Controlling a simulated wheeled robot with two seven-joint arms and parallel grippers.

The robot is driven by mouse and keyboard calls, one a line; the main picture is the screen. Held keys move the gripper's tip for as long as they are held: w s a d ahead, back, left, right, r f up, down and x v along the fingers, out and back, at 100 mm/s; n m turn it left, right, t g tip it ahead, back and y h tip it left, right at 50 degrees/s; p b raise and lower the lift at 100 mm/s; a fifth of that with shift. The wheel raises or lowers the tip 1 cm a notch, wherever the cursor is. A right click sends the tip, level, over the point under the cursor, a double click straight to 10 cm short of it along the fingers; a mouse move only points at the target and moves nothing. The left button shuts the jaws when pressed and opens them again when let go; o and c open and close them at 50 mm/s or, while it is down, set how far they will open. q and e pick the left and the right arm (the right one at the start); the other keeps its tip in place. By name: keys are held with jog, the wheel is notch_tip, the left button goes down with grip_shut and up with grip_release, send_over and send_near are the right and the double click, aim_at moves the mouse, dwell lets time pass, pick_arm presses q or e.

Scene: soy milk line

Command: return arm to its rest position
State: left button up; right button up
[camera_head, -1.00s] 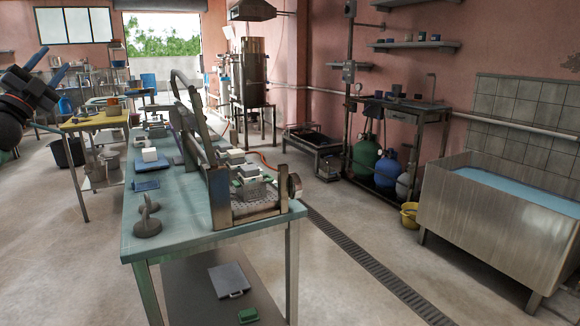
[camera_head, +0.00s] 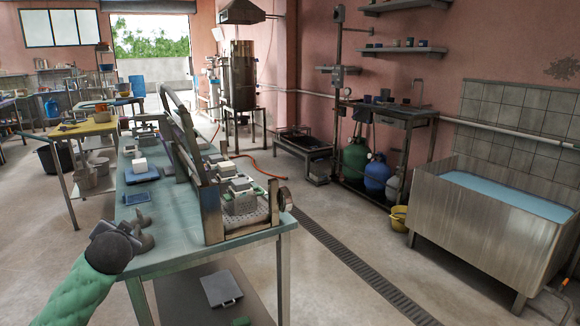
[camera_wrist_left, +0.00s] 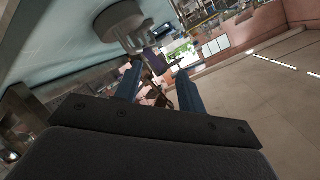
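My left gripper (camera_head: 124,234) comes in from the lower left on my green-covered arm, at the near left corner of the blue-green table (camera_head: 186,245). Its dark body partly hides a grey metal piece with a round base (camera_head: 146,241) on the table. In the left wrist view the two blue fingers of my left gripper (camera_wrist_left: 157,76) stand apart with nothing held between them. The grey metal piece (camera_wrist_left: 122,25) shows just beyond the fingers; I cannot tell whether they touch it. My right gripper is in neither view.
A metal press frame (camera_head: 212,212) with a perforated box stands on the table. A dark blue tray (camera_head: 141,174) and white blocks lie farther back. A steel tank of bluish liquid (camera_head: 480,225) stands at right. The floor between table and tank is open, with a drain grate (camera_head: 350,262).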

pick_arm(q)
jog(key=s+d+f+g+h+p, duration=0.3)
jog(key=s+d+f, duration=0.5)
jog(key=d, duration=0.2)
jog(key=s+d+f+g+h+p, duration=0.2)
jog(key=s+d+f+h+p, duration=0.1)
jog(key=s+d+f, duration=0.7)
jog(key=s+d+f+g+h+p, duration=0.1)
jog(key=s+d+p, duration=0.3)
jog(key=s+d, duration=0.4)
jog(key=s+d+f+g+h+p, duration=0.2)
jog(key=s+d+f+g+p, duration=0.2)
jog(key=s+d, duration=0.4)
jog(key=s, duration=0.6)
jog(key=shift+s+f+p, duration=0.3)
jog(key=shift+s+p, duration=0.1)
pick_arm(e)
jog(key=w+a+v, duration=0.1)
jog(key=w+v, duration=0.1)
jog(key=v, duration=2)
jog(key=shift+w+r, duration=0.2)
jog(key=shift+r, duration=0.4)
pick_arm(q)
jog(key=shift+n, duration=0.3)
